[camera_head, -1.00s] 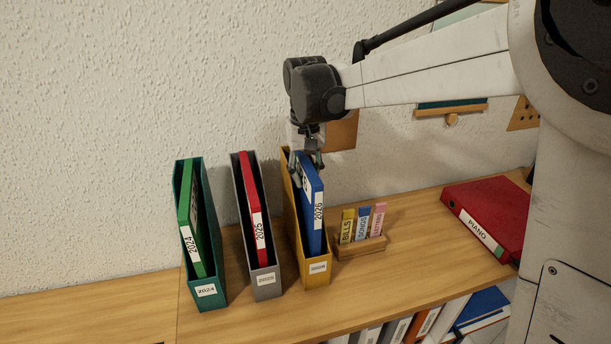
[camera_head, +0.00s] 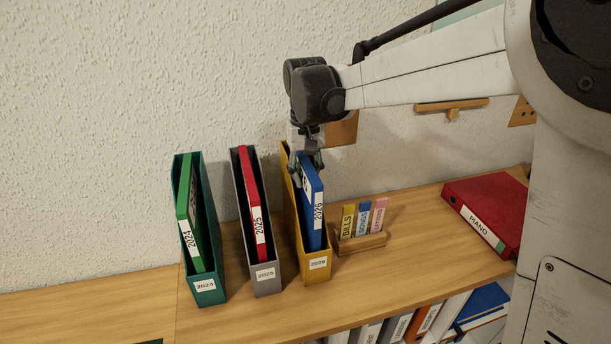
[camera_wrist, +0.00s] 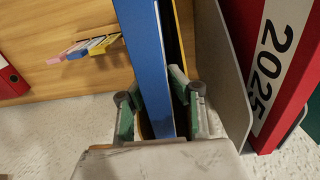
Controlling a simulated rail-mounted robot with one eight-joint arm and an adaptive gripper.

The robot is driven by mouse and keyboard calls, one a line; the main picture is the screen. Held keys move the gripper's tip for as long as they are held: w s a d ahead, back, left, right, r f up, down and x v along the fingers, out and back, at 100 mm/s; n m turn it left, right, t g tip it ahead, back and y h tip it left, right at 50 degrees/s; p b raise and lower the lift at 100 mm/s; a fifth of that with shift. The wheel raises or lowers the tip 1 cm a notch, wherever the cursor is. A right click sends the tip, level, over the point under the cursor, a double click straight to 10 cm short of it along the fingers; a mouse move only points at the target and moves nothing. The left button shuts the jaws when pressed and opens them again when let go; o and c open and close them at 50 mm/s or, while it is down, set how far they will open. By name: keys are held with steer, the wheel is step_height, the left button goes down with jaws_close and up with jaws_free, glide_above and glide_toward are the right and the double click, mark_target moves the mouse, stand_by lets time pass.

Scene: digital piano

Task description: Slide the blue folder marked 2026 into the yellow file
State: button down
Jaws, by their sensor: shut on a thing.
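The blue folder (camera_head: 316,205), labelled 2026, stands nearly upright inside the yellow file (camera_head: 318,276), whose front label also appears to read 2026. The folder's lower part is hidden by the file's walls, and its top rises above the file's front. My gripper (camera_head: 309,160) is at the folder's top, at the end toward the wall. In the wrist view my gripper (camera_wrist: 160,105) has its green-padded fingers on both sides of the blue folder (camera_wrist: 146,50), shut on it. A strip of the yellow file (camera_wrist: 187,40) shows beside the folder.
Left of the yellow file stand a grey file (camera_head: 265,284) with a red 2025 folder (camera_head: 252,200) and a teal file (camera_head: 207,291) with a green 2024 folder (camera_head: 187,225). Right are a small wooden holder (camera_head: 362,245) with labelled cards and a red PIANO binder (camera_head: 488,212).

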mark_target(306, 159)
steer(key=shift+f, duration=0.45)
steer(key=c, duration=1.6)
jaws_free()
steer(key=shift+c, duration=0.7)
steer(key=shift+o, duration=0.5)
steer(key=shift+r, duration=0.15)
steer(key=shift+r+p, duration=2.2)
steer(key=shift+r, duration=2.2)
